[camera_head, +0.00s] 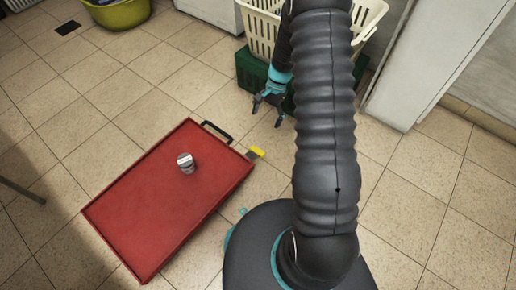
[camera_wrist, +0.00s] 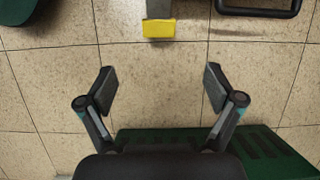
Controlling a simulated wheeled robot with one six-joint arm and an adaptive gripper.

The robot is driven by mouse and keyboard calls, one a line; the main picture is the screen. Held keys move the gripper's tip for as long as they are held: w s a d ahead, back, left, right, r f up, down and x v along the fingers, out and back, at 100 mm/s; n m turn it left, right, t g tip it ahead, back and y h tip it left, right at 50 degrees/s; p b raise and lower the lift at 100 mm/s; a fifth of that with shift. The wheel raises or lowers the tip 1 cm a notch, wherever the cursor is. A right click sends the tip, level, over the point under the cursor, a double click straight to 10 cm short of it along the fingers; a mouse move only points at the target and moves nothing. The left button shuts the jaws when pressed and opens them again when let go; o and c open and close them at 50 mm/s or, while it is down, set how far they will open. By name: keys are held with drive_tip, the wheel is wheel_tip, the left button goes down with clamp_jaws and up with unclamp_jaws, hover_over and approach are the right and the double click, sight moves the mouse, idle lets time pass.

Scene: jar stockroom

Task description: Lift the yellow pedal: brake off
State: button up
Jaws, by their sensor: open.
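The yellow pedal (camera_head: 257,152) sticks out from the far right corner of the red cart (camera_head: 165,205), beside its black handle. In the wrist view the yellow pedal (camera_wrist: 159,28) is at the top middle, on a grey lever. My gripper (camera_head: 268,106) is above the floor behind the cart, apart from the pedal. In the wrist view my gripper (camera_wrist: 160,88) is open and empty, its two fingers spread below the pedal in the picture. Whether the pedal is up or down I cannot tell.
A small metal-lidded jar (camera_head: 186,163) stands on the cart. The cart's black handle (camera_wrist: 258,10) is right of the pedal in the wrist view. A green crate (camera_head: 250,72) with cream baskets (camera_head: 262,27) stands behind my gripper. A yellow-green tub (camera_head: 118,14) is far left. Tiled floor between is clear.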

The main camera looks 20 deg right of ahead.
sight(257, 150)
drive_tip(key=b+x, duration=0.1)
drive_tip(key=x, duration=0.7)
drive_tip(key=b+x, duration=0.1)
drive_tip(key=x, duration=0.6)
drive_tip(key=shift+d+f, duration=0.15)
drive_tip(key=shift+f, duration=0.3)
drive_tip(key=c, duration=1.7)
drive_tip(key=shift+r, duration=0.1)
